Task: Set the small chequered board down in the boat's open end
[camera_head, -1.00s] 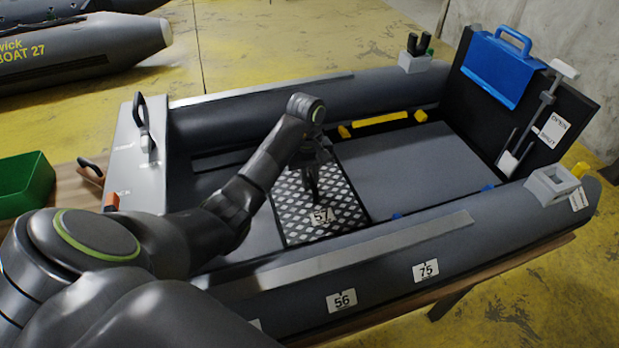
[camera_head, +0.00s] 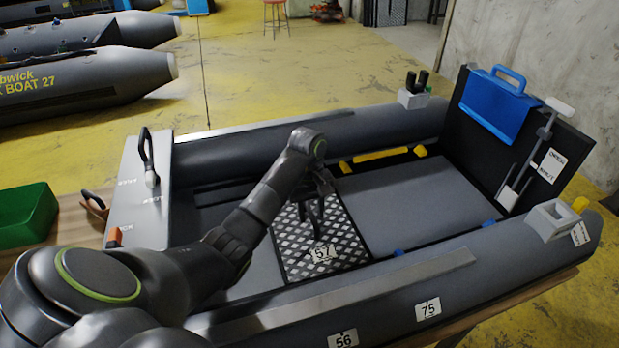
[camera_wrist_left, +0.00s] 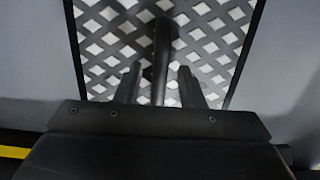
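The small chequered board (camera_head: 346,236), black and white with a tag reading 57, lies in the grey inflatable boat (camera_head: 400,128), beside the flat grey floor panel. It fills much of the left wrist view (camera_wrist_left: 100,52). My left gripper (camera_head: 316,222) is over the board, pointing down. In the left wrist view its two fingers (camera_wrist_left: 160,78) stand apart, with a dark upright handle (camera_wrist_left: 162,42) between them. Gaps show on both sides of the handle, so the gripper looks open around it. The handle's lower end is hidden by my gripper's body. My right gripper is not in view.
A blue case (camera_head: 495,103) hangs on the black transom (camera_head: 568,138) at the right. A grey end board (camera_head: 140,200) stands at the left, near a green bin (camera_head: 24,217). The boat's side tubes border the board's area. Other boats lie behind at the left.

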